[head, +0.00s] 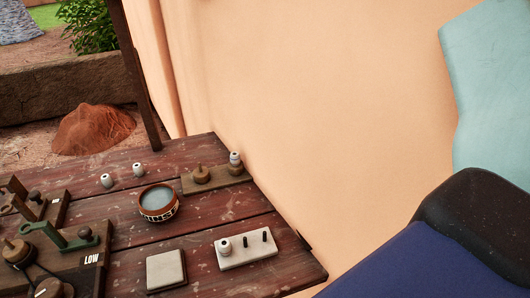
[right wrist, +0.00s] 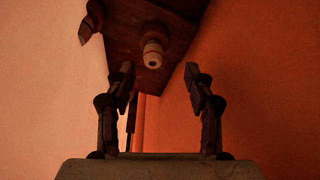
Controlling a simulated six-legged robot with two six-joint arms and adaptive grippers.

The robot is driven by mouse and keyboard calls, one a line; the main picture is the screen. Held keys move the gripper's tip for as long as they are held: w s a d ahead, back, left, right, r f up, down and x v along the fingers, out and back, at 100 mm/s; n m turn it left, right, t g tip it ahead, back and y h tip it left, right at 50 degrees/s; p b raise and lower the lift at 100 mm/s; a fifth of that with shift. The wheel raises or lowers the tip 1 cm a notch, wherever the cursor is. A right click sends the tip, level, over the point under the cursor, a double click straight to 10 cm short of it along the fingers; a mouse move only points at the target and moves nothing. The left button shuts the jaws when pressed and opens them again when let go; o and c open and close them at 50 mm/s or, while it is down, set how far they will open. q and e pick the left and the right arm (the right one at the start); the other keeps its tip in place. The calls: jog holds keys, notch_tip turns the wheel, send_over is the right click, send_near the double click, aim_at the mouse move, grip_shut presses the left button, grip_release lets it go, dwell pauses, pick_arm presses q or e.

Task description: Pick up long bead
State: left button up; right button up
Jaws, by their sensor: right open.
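In the right wrist view my right gripper (right wrist: 159,72) is open and empty, its two fingers apart. A pale bead (right wrist: 152,54) with a dark hole in its end shows beyond the fingertips, roughly between them and apart from them. In the head view a pale, tall-looking bead (head: 235,158) stands at the right end of a wooden board. Smaller-looking pale beads lie on the table, one at the left (head: 107,180) and one beside it (head: 138,169). Another bead (head: 225,246) sits on a white pegged block. I cannot tell for certain which is the long bead. My left gripper is out of view.
The plank table (head: 215,209) also holds a bowl of bluish liquid (head: 158,202), a wooden board (head: 217,181) with a brown knob, a white block with two dark pegs (head: 246,247), a square tile (head: 165,270) and wooden devices at the left. A peach wall (head: 300,100) borders the table.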

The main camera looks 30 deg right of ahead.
aim_at(271, 148)
jog(key=shift+s+d+f, duration=0.15)
jog(key=shift+d+f, duration=0.4)
jog(key=w+f+b, duration=0.1)
jog(key=f, duration=0.1)
jog(key=w+a+f+b, duration=0.1)
jog(key=w+f, duration=0.1)
jog(key=shift+d+f+b, duration=0.1)
jog(key=shift+d+b, duration=0.05)
jog(key=shift+b, duration=0.2)
jog(key=shift+s+d, duration=0.15)
jog(key=shift+d, duration=0.1)
jog(key=shift+w+a, duration=0.25)
jog(key=shift+a, duration=0.1)
jog(key=shift+c, duration=1.3)
jog(key=shift+s+d, duration=0.2)
jog(key=shift+d, duration=0.1)
jog(key=c, duration=0.6)
jog(key=shift+w+a, duration=0.2)
jog(key=shift+a, duration=0.05)
jog(key=shift+c, duration=0.5)
pick_arm(q)
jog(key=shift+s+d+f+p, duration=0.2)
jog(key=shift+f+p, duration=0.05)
jog(key=shift+p, duration=0.9)
pick_arm(e)
notch_tip(271, 148, up, 10)
jog(key=shift+s+d, duration=0.1)
jog(key=shift+d, duration=0.05)
